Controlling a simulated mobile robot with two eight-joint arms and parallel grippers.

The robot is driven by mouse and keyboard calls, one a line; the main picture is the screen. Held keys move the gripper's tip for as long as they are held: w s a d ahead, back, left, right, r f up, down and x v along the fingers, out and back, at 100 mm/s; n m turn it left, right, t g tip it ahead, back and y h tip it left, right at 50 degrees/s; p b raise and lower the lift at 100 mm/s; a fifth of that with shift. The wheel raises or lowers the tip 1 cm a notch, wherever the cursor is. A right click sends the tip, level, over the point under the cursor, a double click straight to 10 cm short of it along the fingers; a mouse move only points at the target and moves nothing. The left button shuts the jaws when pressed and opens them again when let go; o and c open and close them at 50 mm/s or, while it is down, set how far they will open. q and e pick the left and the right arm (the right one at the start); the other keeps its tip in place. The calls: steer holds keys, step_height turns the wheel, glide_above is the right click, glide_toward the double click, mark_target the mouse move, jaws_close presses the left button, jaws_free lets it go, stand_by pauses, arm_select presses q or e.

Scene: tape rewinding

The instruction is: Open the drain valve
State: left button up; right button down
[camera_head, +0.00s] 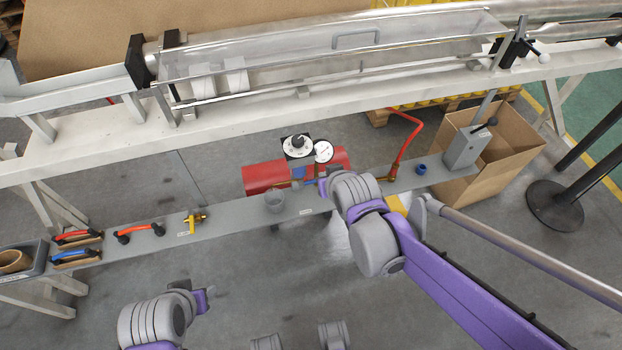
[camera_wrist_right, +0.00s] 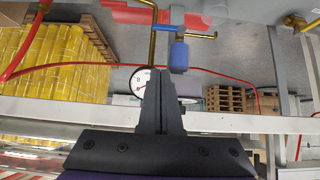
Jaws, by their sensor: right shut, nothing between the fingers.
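My right gripper (camera_wrist_right: 160,73) is shut and empty. Its fingertips are just below and left of the blue handle in that picture; I cannot tell whether they touch. In the head view my right arm reaches from the lower right to the red tank (camera_head: 262,176), and its wrist hides much of the valve area. A white pressure gauge (camera_head: 323,151) is by the tank and is partly hidden behind my fingers in the wrist view.
A narrow grey shelf (camera_head: 235,217) runs in front of the tank, with a grey cup (camera_head: 274,201), brass fitting (camera_head: 194,221) and red-handled tool (camera_head: 139,232) on it. A cardboard box (camera_head: 515,150) stands right. A red hose (camera_head: 403,139) rises beside my right arm.

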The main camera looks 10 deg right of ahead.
stand_by(0.3)
steer(key=b, duration=0.3)
glide_above(310, 181)
steer(key=s+d, duration=0.2)
step_height(310, 181, down, 7)
steer(key=shift+w+a+f+b, duration=0.1)
steer(key=shift+f+b, duration=0.2)
steer(key=shift+f, duration=1.75)
